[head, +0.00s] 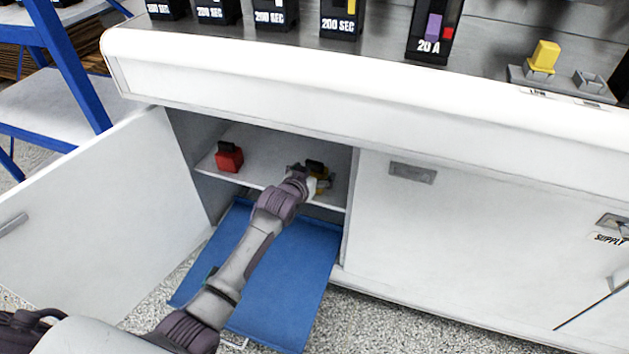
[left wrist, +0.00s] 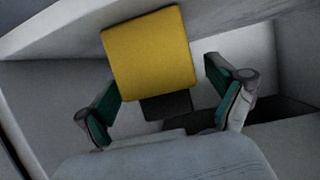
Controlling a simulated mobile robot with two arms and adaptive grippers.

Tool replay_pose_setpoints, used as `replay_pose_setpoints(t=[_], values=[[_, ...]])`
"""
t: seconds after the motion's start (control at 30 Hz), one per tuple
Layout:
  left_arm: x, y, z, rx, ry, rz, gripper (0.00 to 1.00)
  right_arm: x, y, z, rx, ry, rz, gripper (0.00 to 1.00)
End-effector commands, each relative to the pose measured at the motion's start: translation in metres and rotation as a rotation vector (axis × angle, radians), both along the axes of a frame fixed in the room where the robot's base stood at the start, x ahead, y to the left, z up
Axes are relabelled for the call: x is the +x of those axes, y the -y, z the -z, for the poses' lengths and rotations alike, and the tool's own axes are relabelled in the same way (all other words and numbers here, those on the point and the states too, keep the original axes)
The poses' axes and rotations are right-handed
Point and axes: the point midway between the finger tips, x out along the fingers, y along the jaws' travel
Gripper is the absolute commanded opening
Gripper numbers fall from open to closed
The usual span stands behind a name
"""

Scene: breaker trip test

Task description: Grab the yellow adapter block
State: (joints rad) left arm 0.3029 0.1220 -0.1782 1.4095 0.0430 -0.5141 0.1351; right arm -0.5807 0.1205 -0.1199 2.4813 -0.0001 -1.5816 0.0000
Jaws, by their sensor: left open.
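The yellow adapter block (head: 323,184) sits on the shelf inside the open cabinet, partly hidden behind my left gripper in the head view. A dark part shows at its top. In the left wrist view the yellow block (left wrist: 150,52) is large, with a dark piece below it. My left gripper (head: 306,172) reaches into the cabinet at the block. Its two green-padded fingers (left wrist: 162,80) are spread apart on either side of the block's lower end, with a gap visible on the right. Contact on the left cannot be told. My right gripper is not in view.
A red block (head: 229,158) stands on the same shelf to the left. The cabinet door (head: 110,215) stands open at left. A blue panel (head: 285,275) lies below my arm.

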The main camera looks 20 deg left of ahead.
Motion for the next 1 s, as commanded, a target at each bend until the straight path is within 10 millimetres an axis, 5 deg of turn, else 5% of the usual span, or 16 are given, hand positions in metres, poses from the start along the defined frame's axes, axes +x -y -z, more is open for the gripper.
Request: replay_pose_setpoints(t=[0.27,0.83,1.0], values=[[0.0044,0.0007,0.0015,0.0,-0.001,0.001,0.94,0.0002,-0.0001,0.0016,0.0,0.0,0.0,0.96],[0.0039,0.0005,0.0016,0.0,-0.001,0.001,0.02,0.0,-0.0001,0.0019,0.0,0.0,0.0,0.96],[0.0059,0.0006,-0.0039,-0.001,0.011,0.001,0.0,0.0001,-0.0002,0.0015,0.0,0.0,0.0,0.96]])
